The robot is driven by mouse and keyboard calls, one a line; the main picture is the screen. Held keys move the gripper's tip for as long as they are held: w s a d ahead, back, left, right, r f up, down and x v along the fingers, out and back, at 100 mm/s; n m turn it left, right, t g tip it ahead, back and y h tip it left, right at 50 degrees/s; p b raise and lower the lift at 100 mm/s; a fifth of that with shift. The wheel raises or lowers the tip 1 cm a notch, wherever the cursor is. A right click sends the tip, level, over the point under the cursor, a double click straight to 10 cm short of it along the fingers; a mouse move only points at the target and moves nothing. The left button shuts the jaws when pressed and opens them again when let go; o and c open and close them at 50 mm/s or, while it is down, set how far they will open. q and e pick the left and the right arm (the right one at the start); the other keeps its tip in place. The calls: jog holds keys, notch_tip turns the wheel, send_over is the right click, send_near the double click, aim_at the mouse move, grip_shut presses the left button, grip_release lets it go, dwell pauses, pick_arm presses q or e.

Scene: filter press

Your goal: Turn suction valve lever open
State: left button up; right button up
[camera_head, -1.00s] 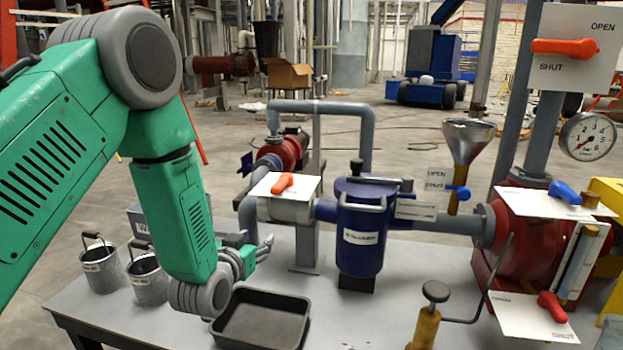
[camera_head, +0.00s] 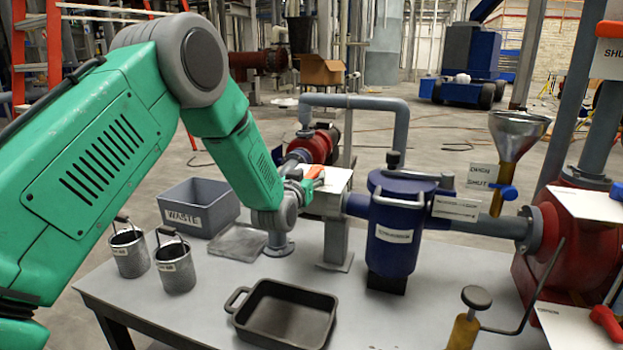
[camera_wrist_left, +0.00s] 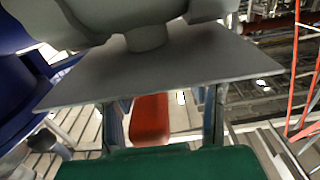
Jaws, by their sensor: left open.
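The suction valve lever (camera_head: 315,172) is orange and sits over a light square plate (camera_head: 334,180) on the pipe left of the blue strainer (camera_head: 395,225). My left gripper (camera_head: 300,183) is right at the lever, on its left side in the head view, and partly overlaps it. In the left wrist view the orange-red lever (camera_wrist_left: 150,118) shows between the two spread fingers of my left gripper (camera_wrist_left: 162,118), with the grey plate (camera_wrist_left: 170,62) beyond. I cannot tell whether a finger touches the lever. My right gripper is not in view.
A grey waste bin (camera_head: 197,208), two small buckets (camera_head: 130,252) and a black tray (camera_head: 284,312) stand on the table (camera_head: 220,275). A funnel (camera_head: 518,130) and a red pump (camera_head: 575,245) are at the right. A brass hand pump (camera_head: 464,330) stands in front.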

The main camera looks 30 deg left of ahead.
pick_arm(q)
jog(key=shift+w+d, duration=0.1)
jog(key=shift+w, duration=0.25)
jog(key=shift+w+d+r, duration=0.15)
jog(key=shift+d+r, duration=0.1)
jog(key=shift+d, duration=0.15)
jog(key=shift+a, duration=0.25)
grip_shut()
jog(key=shift+a+f, duration=0.1)
jog(key=shift+a, duration=0.05)
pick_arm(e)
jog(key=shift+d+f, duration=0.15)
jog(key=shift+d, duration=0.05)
